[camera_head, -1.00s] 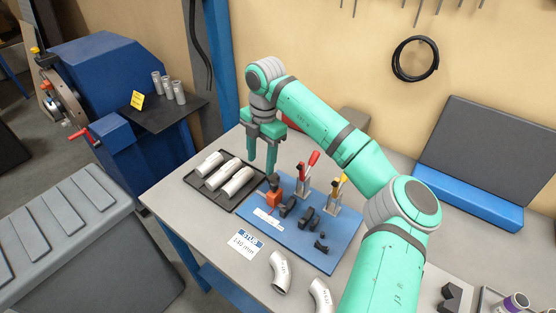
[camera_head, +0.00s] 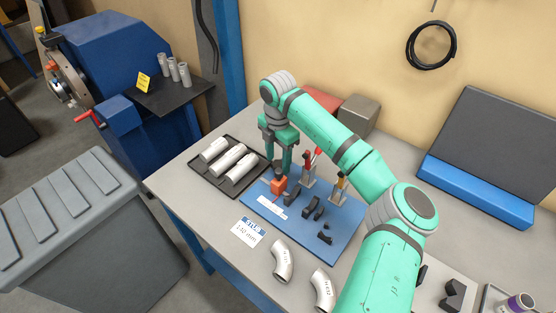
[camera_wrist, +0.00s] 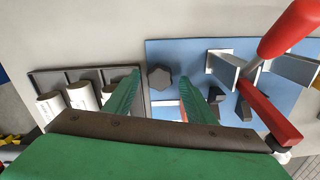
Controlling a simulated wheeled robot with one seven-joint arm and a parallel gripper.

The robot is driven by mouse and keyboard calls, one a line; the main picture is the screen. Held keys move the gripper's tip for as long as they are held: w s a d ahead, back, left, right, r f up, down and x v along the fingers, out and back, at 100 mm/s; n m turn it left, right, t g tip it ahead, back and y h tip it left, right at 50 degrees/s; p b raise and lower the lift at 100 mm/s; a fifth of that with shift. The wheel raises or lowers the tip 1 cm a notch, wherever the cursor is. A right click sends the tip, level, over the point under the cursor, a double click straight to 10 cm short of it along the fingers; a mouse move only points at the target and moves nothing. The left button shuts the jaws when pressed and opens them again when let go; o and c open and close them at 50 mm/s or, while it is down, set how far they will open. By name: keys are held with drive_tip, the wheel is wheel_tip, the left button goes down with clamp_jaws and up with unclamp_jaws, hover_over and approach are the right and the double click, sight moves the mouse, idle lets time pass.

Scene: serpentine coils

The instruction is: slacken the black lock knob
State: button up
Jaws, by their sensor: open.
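The black lock knob (camera_wrist: 160,78) is a dark, lobed knob on the blue board (camera_wrist: 160,48), seen from above in the wrist view. My gripper (camera_wrist: 160,82) is open, and its two green fingers stand to the left and right of the knob in that view. I cannot tell whether the fingertips are level with it or still above it. In the head view my gripper (camera_head: 278,166) points down over the board's back left part, just above an orange block (camera_head: 279,185). The knob is not clearly seen there, with the fingers in the way.
A dark tray (camera_head: 212,178) with several pale tubes lies to the left. A label card (camera_head: 248,233) and bent pipes (camera_head: 283,260) lie in front on the grey table.

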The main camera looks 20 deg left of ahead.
drive_tip(key=shift+f, duration=0.35)
drive_tip(key=shift+c, duration=0.5)
drive_tip(key=c, duration=0.9)
drive_tip(key=shift+c, duration=0.2)
